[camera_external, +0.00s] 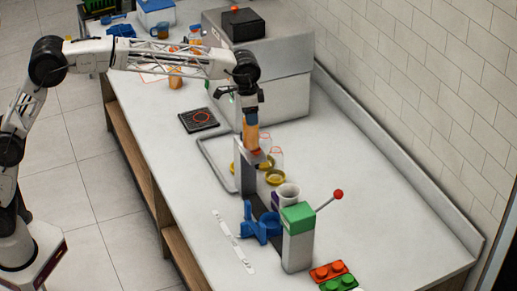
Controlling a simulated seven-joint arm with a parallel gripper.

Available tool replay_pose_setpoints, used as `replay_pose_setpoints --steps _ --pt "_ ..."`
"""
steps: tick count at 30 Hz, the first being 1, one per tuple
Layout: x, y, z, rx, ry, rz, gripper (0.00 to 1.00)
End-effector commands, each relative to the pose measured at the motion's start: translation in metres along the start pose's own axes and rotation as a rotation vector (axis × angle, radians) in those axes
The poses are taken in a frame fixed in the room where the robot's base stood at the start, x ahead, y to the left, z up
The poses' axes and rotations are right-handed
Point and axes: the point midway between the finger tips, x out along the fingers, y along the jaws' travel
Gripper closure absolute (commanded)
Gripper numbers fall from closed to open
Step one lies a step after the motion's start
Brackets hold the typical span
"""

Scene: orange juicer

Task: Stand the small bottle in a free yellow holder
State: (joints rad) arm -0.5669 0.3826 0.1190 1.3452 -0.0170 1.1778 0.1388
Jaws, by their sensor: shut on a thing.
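My gripper (250,113) points down over the worktop, shut on a small orange bottle (251,134) near its blue top. The bottle hangs roughly upright, above the yellow holders behind the grey upright post. One yellow holder (276,178) shows at the front right, with a clear container with red marks (277,158) at or just behind it. Another yellow holder (266,163) is partly hidden behind. A bit of yellow also shows left of the post. I cannot tell whether the bottle's lower end touches a holder, or which holders are free.
A green-topped juicer (298,219) with a red-knobbed lever stands in front, beside a white cup (288,193) and a blue part (262,224). A metal tray (217,162) lies left of the post. A large grey machine (275,82) stands behind. The right worktop is clear.

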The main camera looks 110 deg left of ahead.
Motion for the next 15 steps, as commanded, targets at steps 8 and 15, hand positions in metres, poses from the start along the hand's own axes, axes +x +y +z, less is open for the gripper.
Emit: replay_pose_setpoints --steps 8,15 --pt "-0.008 -0.061 0.044 -0.012 0.003 -0.001 0.91" --pt "-0.001 -0.099 0.077 -0.028 0.001 -0.003 0.91"
